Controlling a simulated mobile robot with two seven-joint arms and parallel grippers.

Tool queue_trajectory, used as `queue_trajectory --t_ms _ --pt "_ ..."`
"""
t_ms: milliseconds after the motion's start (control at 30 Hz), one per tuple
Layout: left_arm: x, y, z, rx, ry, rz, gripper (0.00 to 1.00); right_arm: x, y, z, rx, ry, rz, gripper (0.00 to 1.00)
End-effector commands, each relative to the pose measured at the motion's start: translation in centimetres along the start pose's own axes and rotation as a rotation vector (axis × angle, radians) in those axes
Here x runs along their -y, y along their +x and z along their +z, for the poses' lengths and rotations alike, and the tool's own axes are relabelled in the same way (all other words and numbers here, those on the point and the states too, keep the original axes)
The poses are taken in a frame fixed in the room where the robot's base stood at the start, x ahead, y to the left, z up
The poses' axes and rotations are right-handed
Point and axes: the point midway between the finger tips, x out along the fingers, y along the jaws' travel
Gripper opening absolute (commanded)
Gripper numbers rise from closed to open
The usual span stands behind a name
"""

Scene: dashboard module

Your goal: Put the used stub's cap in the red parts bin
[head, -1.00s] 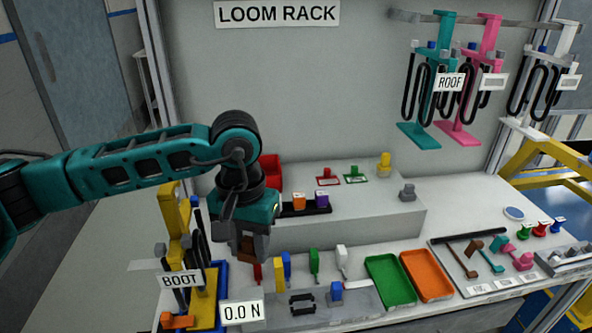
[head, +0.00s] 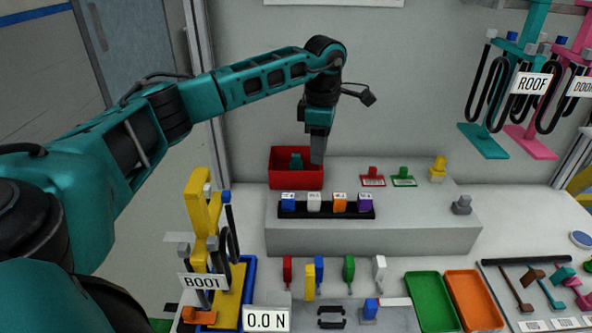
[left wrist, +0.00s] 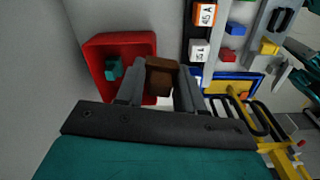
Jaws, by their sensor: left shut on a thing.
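The red parts bin (head: 283,179) stands at the back left of the raised grey step, with a teal piece (head: 296,161) inside it. It also shows in the left wrist view (left wrist: 98,42). My left gripper (head: 318,158) points down at the right side of the bin. In the left wrist view it is shut on a brown block-shaped cap (left wrist: 160,77), which overlaps the bin's right part in the picture. I cannot tell whether the cap is fully inside the rim. The fingers hide the cap in the head view. My right gripper is not in view.
A black strip (head: 293,213) with several coloured labelled blocks lies just in front of the bin. The yellow BOOT stand (head: 205,225) rises at the front left. A green tray (head: 430,300) and an orange tray (head: 470,298) lie front right.

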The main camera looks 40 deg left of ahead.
Motion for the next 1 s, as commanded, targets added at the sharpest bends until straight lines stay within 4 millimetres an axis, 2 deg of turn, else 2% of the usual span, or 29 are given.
queue_trajectory --t_ms 100,200,400,667,1000 --pt "-2.3 -0.2 -3.0 0.001 -0.375 -0.009 0.01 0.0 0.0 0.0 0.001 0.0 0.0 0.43" --pt "-3.6 -0.3 -5.1 0.001 -0.63 -0.018 0.01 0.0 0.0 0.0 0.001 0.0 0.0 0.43" --pt "-4.8 -0.4 -7.4 -0.001 -0.916 -0.029 0.01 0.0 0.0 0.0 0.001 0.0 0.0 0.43" --pt "-5.0 0.1 -8.1 -0.004 -1.0 -0.033 0.01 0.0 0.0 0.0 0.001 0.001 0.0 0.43" --pt "-4.8 3.4 -8.0 -0.006 -0.996 -0.034 0.01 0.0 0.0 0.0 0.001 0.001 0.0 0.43"
